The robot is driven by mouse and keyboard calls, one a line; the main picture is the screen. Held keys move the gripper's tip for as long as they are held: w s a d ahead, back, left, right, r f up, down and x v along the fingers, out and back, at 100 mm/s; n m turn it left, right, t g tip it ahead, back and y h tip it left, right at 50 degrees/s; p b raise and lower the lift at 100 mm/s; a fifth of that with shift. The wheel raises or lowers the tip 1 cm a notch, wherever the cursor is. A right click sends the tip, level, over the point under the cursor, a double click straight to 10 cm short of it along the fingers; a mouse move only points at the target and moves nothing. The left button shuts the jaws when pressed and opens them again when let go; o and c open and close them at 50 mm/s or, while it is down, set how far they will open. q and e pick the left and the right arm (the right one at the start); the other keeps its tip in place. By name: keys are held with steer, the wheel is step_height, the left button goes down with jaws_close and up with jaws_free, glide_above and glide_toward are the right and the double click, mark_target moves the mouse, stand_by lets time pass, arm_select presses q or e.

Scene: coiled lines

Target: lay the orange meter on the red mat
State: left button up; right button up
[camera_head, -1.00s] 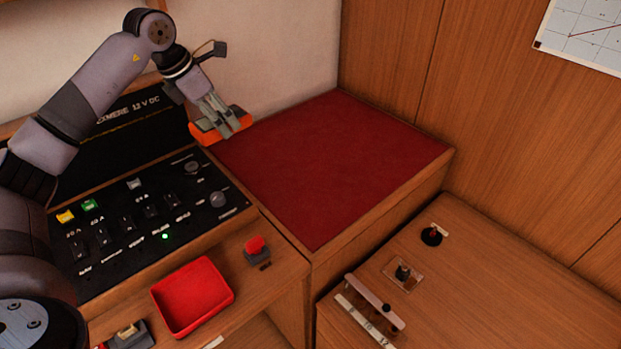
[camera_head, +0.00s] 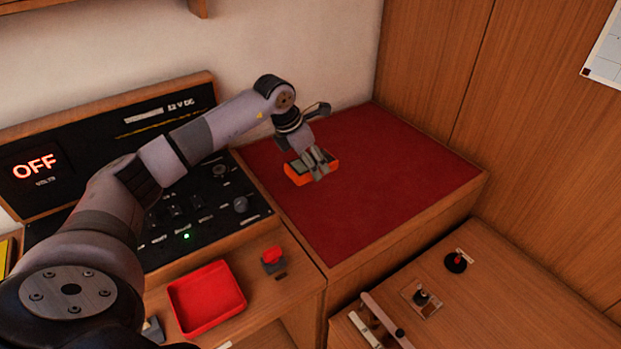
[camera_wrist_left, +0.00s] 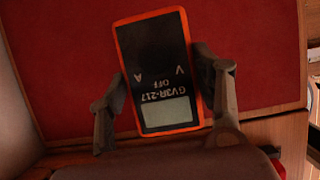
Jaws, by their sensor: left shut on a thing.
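The orange meter (camera_head: 299,177) has an orange rim and a dark face. In the left wrist view the meter (camera_wrist_left: 157,70) shows its grey screen and the word OFF, upside down. My left gripper (camera_head: 316,166) is shut on it, with one finger on each long side (camera_wrist_left: 167,95). The meter is over the red mat (camera_head: 372,185), near its left part; whether it touches the mat I cannot tell. The red mat (camera_wrist_left: 60,65) also fills the background of the left wrist view. My right gripper is not in view.
A control panel (camera_head: 205,215) with switches and a lit OFF display stands left of the mat. A red tray (camera_head: 205,297) and a red button (camera_head: 272,256) are in front. A wooden wall closes the right. Most of the mat is bare.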

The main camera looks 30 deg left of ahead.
mark_target(314, 189)
arm_select(q)
step_height(314, 189, down, 6)
steer(key=shift+f+p, duration=0.2)
steer(key=shift+p, duration=0.35)
steer(key=shift+f, duration=0.3)
steer(key=shift+f, duration=0.1)
steer(key=o, duration=1.3)
steer(key=shift+o, duration=0.2)
